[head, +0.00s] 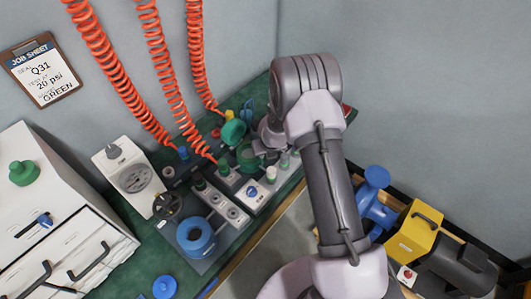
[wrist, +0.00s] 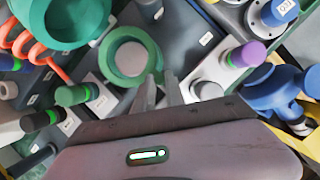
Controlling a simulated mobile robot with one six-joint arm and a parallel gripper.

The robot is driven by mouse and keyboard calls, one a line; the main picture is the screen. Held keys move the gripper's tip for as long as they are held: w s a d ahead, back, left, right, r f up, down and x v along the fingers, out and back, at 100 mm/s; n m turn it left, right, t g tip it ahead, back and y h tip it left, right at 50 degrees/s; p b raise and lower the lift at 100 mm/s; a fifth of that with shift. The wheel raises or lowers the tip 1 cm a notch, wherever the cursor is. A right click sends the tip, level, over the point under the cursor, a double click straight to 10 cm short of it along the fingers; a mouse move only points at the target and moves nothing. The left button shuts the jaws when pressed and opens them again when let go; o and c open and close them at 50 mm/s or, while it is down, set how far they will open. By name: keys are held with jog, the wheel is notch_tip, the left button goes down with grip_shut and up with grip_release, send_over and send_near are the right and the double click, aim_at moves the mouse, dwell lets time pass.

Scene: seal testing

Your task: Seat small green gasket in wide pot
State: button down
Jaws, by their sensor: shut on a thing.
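A small green ring (wrist: 106,58), which looks like the gasket, is at my gripper's fingertips in the wrist view; it also shows in the head view (head: 247,156). My gripper (wrist: 160,82) is shut on the near right wall of this ring. A pale grey round surface (wrist: 124,58) shows through the ring's opening. Whether the ring is seated or held above that surface, I cannot tell. No pot rim shows clearly around it. A larger green round part (wrist: 62,18) is beside it at the upper left, and in the head view (head: 233,132) behind it.
Green-banded and purple-topped fittings (wrist: 246,54) stand close around my gripper. Orange coiled hoses (head: 160,70) hang behind. A crate at right holds a blue part (head: 376,205) and yellow box (head: 416,232).

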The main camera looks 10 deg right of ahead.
jog(key=shift+f+b, duration=1.1)
jog(key=shift+f, duration=0.15)
jog(key=c, duration=1.3)
grip_release()
jog(key=p+v, duration=0.6)
jog(key=v, duration=1.1)
jog(key=shift+r, duration=0.3)
